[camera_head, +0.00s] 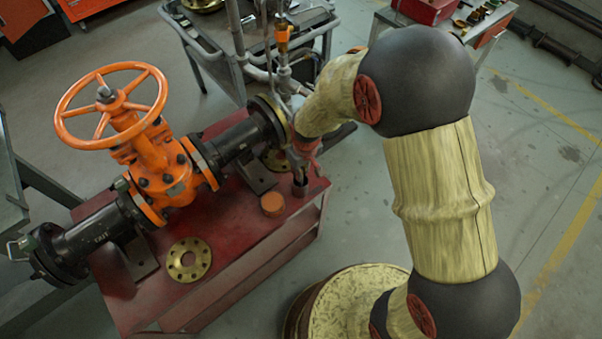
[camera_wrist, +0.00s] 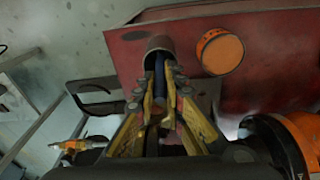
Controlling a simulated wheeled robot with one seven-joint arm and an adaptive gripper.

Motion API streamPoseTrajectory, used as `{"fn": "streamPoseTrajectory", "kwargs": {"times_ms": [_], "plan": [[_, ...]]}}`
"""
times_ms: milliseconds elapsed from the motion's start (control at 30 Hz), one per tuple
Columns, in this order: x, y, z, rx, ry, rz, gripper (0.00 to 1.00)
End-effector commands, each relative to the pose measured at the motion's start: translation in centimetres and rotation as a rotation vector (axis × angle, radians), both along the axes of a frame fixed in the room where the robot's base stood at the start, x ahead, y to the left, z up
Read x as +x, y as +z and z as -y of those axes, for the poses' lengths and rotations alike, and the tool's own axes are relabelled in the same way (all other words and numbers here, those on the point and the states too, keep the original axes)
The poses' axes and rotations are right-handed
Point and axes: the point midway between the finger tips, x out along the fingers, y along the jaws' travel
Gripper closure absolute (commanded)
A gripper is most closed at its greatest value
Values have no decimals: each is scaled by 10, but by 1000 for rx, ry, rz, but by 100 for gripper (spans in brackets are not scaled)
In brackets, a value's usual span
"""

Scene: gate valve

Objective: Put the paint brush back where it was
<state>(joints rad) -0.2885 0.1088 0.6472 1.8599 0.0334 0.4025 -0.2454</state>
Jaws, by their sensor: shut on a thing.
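My gripper (camera_wrist: 160,78) is shut on the paint brush (camera_wrist: 171,74), whose dark blue shaft shows between the yellow fingers in the wrist view. The brush points toward a grey cylindrical cup (camera_wrist: 158,43) at the edge of the red bench. From this angle I cannot tell whether the brush's end is inside the cup or just over it. In the head view my gripper (camera_head: 305,152) is right above the cup (camera_head: 301,187), and the brush is mostly hidden by the gripper.
An orange round tin (camera_head: 272,204) stands beside the cup on the red bench (camera_head: 240,228). The orange gate valve (camera_head: 160,165) and its dark pipe are to the left. A brass flange (camera_head: 188,259) lies in front. A grey cart (camera_head: 215,55) stands behind.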

Motion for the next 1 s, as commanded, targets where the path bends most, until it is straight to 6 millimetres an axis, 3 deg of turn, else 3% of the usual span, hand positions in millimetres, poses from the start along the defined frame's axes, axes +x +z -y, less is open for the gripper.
{"fn": "streamPoseTrajectory", "kwargs": {"times_ms": [367,400,667,1000], "plan": [[0,-5,0,0,0,1,100],[0,-4,0,0,0,1,87],[0,-4,0,0,0,1,72],[0,-2,0,0,0,1,71]]}}
